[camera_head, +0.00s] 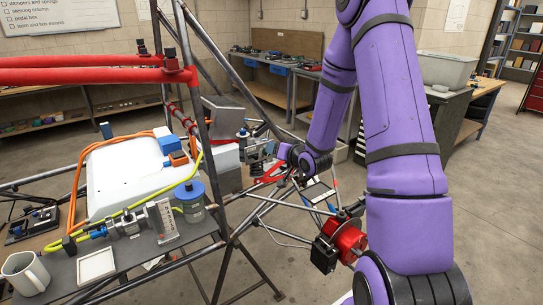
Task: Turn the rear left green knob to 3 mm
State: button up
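My purple arm reaches over the tube chassis (226,222) from the right. Its wrist ends low among the tubes at the rear corner of the frame. My gripper (283,178) is small there, beside red and dark parts, and its fingers cannot be made out clearly. I cannot tell whether it is open or shut. No green knob can be made out in this view. It may be hidden behind my wrist or be too small to see. No millimetre scale near my gripper is readable.
A shelf on the chassis holds a white box (125,175), a blue-lidded jar (190,202), a metal fitting and a mug (25,273). Red tubes (90,70) cross at upper left. A red and black unit (340,243) sits below my wrist. Open floor lies at right.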

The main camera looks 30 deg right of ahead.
notch_tip(320, 180, down, 7)
jog(key=s+d+m+t, duration=0.2)
jog(key=d+m+t, duration=0.1)
jog(key=w, duration=1)
jog(key=shift+w+a+r, duration=0.15)
jog(key=shift+w+a, duration=0.15)
jog(key=shift+w, duration=0.1)
